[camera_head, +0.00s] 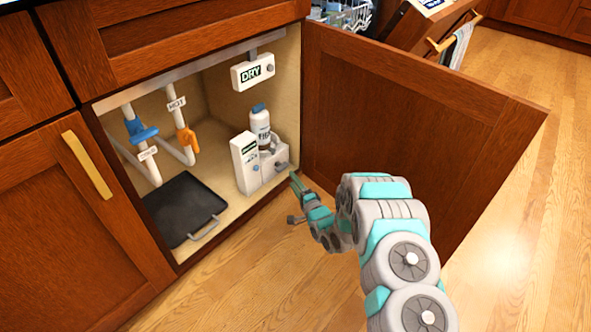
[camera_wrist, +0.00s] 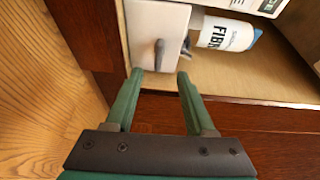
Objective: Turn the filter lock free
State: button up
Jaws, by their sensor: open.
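A white filter unit (camera_head: 246,166) stands inside the open cabinet, with a white, blue-capped bottle (camera_head: 260,128) in its holder. In the wrist view a small grey lever (camera_wrist: 160,54) sticks out from the unit's white face (camera_wrist: 143,25); I take it for the filter lock. The lever runs along the line of sight between my fingertips and beyond them. My gripper (camera_wrist: 160,75) is open and empty, its green fingers spread to either side below the lever in the picture. In the head view my gripper (camera_head: 295,178) is at the cabinet's front edge, near the unit's right side. I cannot tell contact.
A black tray (camera_head: 184,208) lies on the cabinet floor at left. Pipes with a blue valve (camera_head: 140,131) and an orange valve (camera_head: 187,138) rise behind it. A white DRY box (camera_head: 252,72) hangs above.

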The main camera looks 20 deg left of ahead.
aim_at(280, 166)
jog(key=x, duration=0.7)
jog(key=shift+w+a+b, duration=0.25)
jog(key=shift+a+b, duration=0.05)
jog(key=shift+b, duration=0.15)
jog(key=shift+f, duration=0.1)
grip_shut()
dwell(0.4)
